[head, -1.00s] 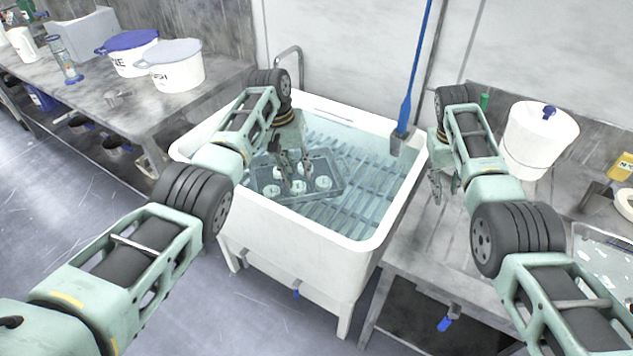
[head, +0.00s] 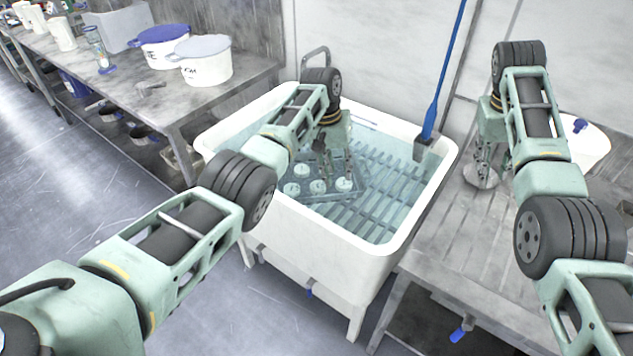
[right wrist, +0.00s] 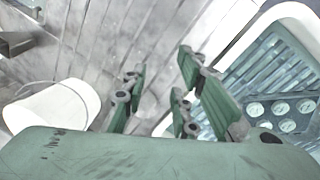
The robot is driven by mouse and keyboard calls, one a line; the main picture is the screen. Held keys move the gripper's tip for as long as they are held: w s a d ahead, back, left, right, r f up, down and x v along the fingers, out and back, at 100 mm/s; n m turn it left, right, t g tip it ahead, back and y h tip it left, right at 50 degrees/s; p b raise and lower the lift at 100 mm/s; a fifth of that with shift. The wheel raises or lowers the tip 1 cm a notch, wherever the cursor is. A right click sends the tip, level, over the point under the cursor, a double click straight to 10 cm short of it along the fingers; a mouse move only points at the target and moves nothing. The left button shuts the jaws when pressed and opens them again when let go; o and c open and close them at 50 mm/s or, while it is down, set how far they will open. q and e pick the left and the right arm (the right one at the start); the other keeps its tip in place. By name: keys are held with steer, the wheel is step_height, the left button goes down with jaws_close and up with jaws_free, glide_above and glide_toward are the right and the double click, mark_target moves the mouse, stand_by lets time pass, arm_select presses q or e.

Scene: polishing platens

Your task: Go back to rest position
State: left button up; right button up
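My left gripper (head: 324,168) points down over the water-filled white basin (head: 350,240), at a clear tray (head: 350,192) with several round white pieces. Its fingers overlap the tray in the head view. I cannot tell whether they touch it or how far they are open. My right gripper (head: 482,165) hangs over the metal counter, right of the basin. In the right wrist view its green fingers (right wrist: 168,95) stand apart with nothing between them. The tray's round pieces (right wrist: 285,110) show there at the right.
A blue-handled tool (head: 440,85) stands at the basin's right rim. A white tub (head: 590,145) is partly hidden behind my right arm. Two lidded tubs (head: 205,68) stand on the left bench (head: 190,100). The drainboard counter (head: 445,250) has clear room.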

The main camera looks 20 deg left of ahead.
steer(key=shift+a+r, duration=0.2)
steer(key=shift+r, duration=0.25)
